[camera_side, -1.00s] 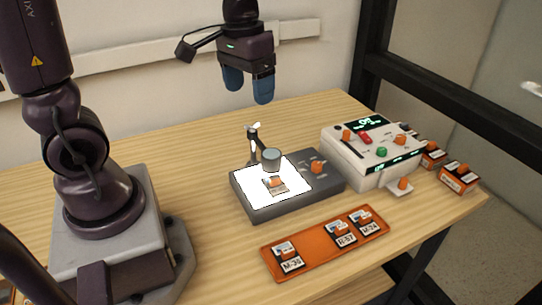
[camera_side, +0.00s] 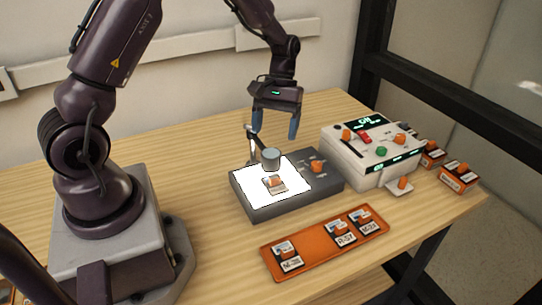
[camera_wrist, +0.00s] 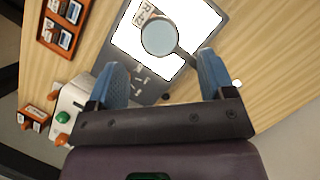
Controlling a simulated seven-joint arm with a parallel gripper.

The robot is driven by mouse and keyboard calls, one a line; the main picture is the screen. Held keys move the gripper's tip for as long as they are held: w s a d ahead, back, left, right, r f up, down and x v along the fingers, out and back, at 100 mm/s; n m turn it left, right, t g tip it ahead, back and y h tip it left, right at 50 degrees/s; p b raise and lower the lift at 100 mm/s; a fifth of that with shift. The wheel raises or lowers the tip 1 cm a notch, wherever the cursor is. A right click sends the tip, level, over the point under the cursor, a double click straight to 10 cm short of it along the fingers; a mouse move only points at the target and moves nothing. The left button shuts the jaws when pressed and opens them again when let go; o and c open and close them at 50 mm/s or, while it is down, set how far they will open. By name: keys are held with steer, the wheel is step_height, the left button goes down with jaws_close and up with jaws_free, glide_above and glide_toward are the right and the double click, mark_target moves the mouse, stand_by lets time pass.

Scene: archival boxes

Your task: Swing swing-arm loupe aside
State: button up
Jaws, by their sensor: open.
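The swing-arm loupe (camera_side: 271,159) has a round grey-blue lens head on a dark jointed arm. It stands over the lit white panel of the dark light box (camera_side: 258,212), close to a small slide (camera_side: 275,184) with an orange grip. In the wrist view the loupe lens (camera_wrist: 160,37) partly covers the slide (camera_wrist: 143,14). My gripper (camera_side: 275,130) is open and empty, pointing down above the back of the light box. In the wrist view its blue fingers (camera_wrist: 160,80) are spread, with the loupe's arm beyond them.
A white control box (camera_side: 370,158) with coloured knobs stands right of the light box. An orange tray (camera_side: 312,246) with several labelled slides lies in front. Small labelled boxes (camera_side: 458,178) sit at the right table edge. Bare wood lies left of the light box.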

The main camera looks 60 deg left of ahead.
mark_target(272, 152)
steer(key=x, duration=0.7)
steer(key=c, duration=1.2)
